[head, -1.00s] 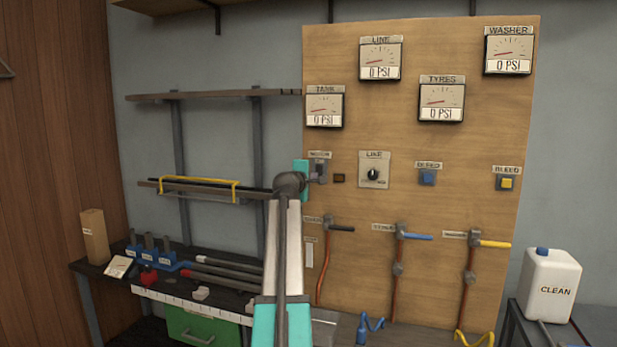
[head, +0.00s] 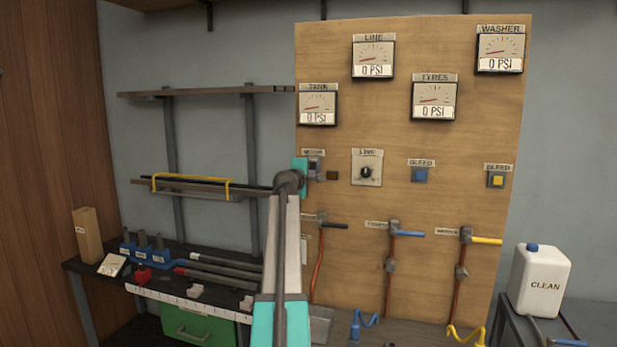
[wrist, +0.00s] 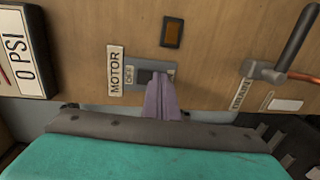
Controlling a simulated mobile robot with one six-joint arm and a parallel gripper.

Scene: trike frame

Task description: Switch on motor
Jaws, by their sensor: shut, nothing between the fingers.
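The motor switch (wrist: 150,76) is a small grey plate with a dark rocker, beside a MOTOR label (wrist: 115,70) and an OFF marking, in the wrist view. In the head view the switch (head: 315,165) is on the wooden board's left side, below the TANK gauge (head: 318,105). My gripper (wrist: 160,88) is shut and empty. Its purple fingertips are right at the switch and cover part of it; I cannot tell whether they touch it. In the head view my wrist largely hides the fingers. A small lamp (wrist: 172,33) beside the switch looks dark.
The board (head: 400,140) carries gauges reading 0 PSI, a LINE knob (head: 366,172), blue and yellow bleed buttons, and valve levers on pipes below. A shelf with rods (head: 200,185) is left of my arm. A workbench stands below left, a white CLEAN jug (head: 541,285) at right.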

